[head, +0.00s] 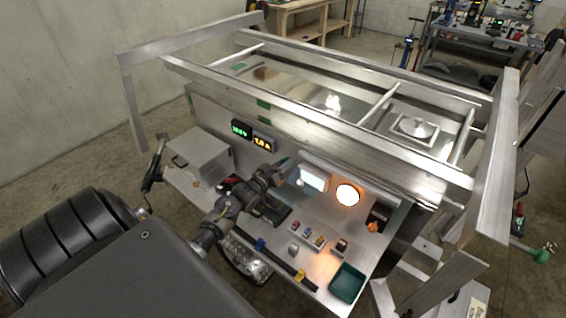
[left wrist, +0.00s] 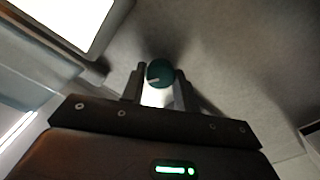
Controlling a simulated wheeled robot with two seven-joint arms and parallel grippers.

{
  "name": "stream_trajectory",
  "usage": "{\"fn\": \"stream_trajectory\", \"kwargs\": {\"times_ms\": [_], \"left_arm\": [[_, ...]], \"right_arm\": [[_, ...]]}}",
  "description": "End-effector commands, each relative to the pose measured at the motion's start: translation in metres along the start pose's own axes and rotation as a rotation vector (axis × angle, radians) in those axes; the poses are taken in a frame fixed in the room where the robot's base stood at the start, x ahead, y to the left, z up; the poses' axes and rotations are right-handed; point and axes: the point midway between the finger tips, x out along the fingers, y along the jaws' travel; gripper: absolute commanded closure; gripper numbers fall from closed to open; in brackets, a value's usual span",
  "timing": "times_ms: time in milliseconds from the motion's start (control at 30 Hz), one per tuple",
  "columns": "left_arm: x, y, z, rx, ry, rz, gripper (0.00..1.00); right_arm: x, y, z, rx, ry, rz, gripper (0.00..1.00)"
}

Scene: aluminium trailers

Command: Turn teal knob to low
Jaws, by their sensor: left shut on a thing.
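The teal knob (left wrist: 160,72) sits between the two fingertips of my left gripper (left wrist: 159,84) in the left wrist view. The gripper is shut on it, with one finger on each side. A short pale mark shows on the knob's face, pointing toward the left. In the head view my left gripper (head: 283,168) reaches the upright panel just left of a lit white screen; the knob is hidden there by the gripper. No low label is readable. My right gripper is not in view.
A lit white panel (head: 312,179) and a glowing round lamp (head: 347,195) are right of the gripper. Green and amber displays (head: 242,129) are to the left. A metal box (head: 199,158), small coloured blocks and a green tray (head: 347,283) stand on the shelf below.

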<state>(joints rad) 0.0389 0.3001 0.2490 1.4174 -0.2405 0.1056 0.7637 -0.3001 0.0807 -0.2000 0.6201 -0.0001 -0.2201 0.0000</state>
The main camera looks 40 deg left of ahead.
Motion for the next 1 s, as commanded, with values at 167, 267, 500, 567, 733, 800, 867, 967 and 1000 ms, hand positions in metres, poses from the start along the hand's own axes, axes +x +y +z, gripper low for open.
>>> {"fn": "stream_trajectory", "kwargs": {"times_ms": [167,267,500,567,733,800,867,967,1000], "left_arm": [[0.0,0.001,-0.001,-0.164,-0.002,-0.002,0.92],[0.0,0.0,-0.001,-0.249,-0.001,-0.002,0.92],[0.0,0.0,0.0,-0.418,-0.002,-0.001,0.92],[0.0,0.0,0.0,-0.45,-0.002,-0.001,0.92],[0.0,0.0,0.0,-0.517,-0.002,0.0,0.92],[0.0,-0.001,0.001,-0.534,-0.002,-0.001,0.92],[0.0,-0.001,0.001,-0.546,-0.002,-0.001,0.92],[0.0,-0.001,0.001,-0.558,-0.002,-0.001,0.92],[0.0,-0.001,0.001,-0.561,-0.002,-0.001,0.92]], "right_arm": [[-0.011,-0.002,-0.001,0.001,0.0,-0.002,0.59],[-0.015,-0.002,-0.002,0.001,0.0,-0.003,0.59],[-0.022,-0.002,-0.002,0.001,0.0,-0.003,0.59],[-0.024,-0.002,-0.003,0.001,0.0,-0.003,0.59],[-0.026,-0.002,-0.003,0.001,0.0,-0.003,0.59],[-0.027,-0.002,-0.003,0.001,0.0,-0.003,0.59],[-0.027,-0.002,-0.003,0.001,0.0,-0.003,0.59],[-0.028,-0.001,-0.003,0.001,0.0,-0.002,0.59],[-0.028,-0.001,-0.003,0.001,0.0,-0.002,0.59]]}}
